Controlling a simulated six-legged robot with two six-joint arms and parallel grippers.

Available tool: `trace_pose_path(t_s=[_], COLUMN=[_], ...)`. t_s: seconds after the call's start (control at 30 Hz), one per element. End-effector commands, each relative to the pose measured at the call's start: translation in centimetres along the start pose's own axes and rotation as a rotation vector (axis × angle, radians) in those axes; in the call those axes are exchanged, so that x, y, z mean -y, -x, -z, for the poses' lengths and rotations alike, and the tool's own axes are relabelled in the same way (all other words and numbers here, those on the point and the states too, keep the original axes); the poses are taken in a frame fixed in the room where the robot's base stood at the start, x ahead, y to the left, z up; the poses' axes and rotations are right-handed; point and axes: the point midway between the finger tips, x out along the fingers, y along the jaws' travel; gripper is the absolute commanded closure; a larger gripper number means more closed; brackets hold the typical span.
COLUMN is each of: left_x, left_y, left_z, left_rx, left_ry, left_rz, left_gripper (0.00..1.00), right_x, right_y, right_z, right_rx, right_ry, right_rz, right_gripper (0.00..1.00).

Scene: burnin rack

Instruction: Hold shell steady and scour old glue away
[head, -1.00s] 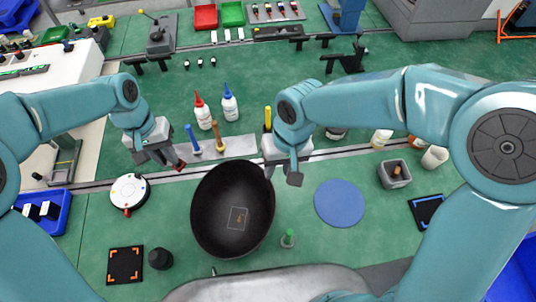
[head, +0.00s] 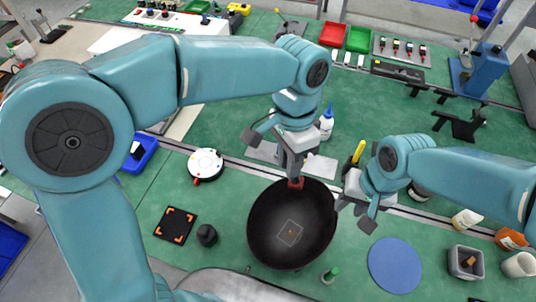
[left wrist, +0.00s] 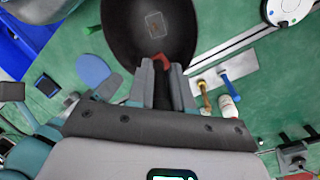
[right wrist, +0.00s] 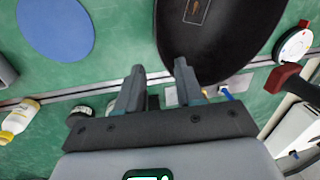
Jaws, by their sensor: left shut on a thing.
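The shell (head: 270,240) is a large black bowl on the green bench, open side up. A pale outlined square (head: 290,233) with a small orange-brown patch lies on its inner floor; it also shows in the left wrist view (left wrist: 155,24).
A blue disc (head: 395,265) lies right of the shell, with a grey bin (head: 465,262) beyond. A white round device (head: 205,163) and a black orange-cornered pad (head: 175,225) are to the left. A small green-topped item (head: 331,273) stands close in front of the shell.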

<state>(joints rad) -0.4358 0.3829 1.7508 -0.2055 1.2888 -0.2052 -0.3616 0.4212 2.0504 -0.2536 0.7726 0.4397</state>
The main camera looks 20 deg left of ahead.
Motion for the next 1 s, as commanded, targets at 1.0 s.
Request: trace_pose_path(t_s=[1.0], left_x=[-0.7], left_y=[0.3], left_z=[0.3], left_rx=[0.003], left_ry=[-0.020], left_rz=[0.002], left_gripper=[1.00], right_x=[0.0], right_y=[-12.1], right_z=[0.0], right_rx=[0.001], right_ry=[0.000], right_rz=[0.000], right_gripper=[0.63])
